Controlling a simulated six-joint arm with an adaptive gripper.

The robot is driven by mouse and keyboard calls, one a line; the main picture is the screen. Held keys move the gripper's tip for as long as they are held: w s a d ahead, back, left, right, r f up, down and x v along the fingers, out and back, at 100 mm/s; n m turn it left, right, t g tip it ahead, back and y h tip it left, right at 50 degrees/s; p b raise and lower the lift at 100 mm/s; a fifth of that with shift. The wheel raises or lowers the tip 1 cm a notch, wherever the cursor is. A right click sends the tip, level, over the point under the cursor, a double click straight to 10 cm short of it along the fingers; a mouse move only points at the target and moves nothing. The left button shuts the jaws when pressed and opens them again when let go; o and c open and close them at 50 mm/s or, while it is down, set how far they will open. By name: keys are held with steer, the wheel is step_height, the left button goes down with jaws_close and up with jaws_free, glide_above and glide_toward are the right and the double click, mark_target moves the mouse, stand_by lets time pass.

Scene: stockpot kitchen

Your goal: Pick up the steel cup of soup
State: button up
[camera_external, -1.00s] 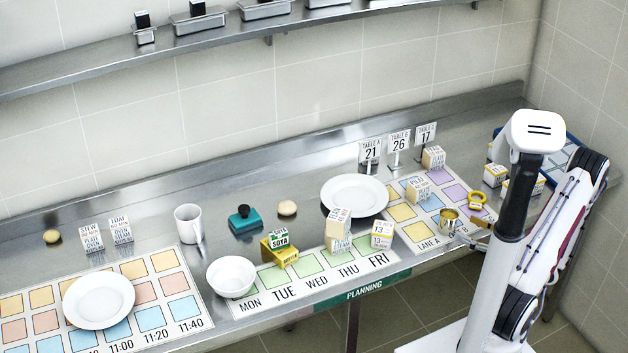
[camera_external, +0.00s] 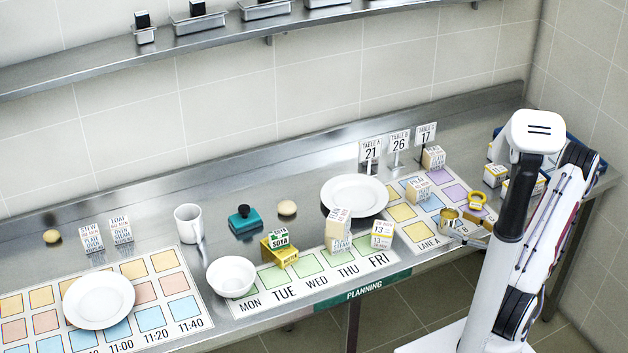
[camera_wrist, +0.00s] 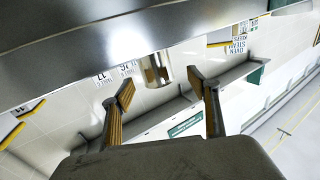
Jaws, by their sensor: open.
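The steel cup (camera_external: 447,216) stands near the front edge of the counter, at the right of the coloured lane chart. Its surface looks brassy from reflections, and I cannot make out soup inside it. In the wrist view the cup (camera_wrist: 158,70) shows just beyond my fingertips, roughly between them. My gripper (camera_wrist: 160,85) is open and empty, with its two tan-padded fingers apart. In the external view my gripper (camera_external: 464,234) is low at the counter edge, right beside the cup, partly hidden by my arm.
A yellow ring-shaped item (camera_external: 477,200) lies just behind the cup. White and yellow boxes (camera_external: 495,175) stand further right. A labelled carton (camera_external: 418,190) stands on the chart to the left. A white plate (camera_external: 354,195) and table-number signs (camera_external: 398,144) are farther back.

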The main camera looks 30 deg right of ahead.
mark_target(449, 216)
steer(key=shift+x, duration=2.6)
steer(key=shift+w+d+r, duration=0.1)
steer(key=shift+d, duration=0.1)
steer(key=shift+c, duration=0.4)
steer(key=c, duration=1.3)
steer(key=shift+o, duration=0.2)
steer(key=shift+r, duration=0.15)
step_height(449, 216, up, 10)
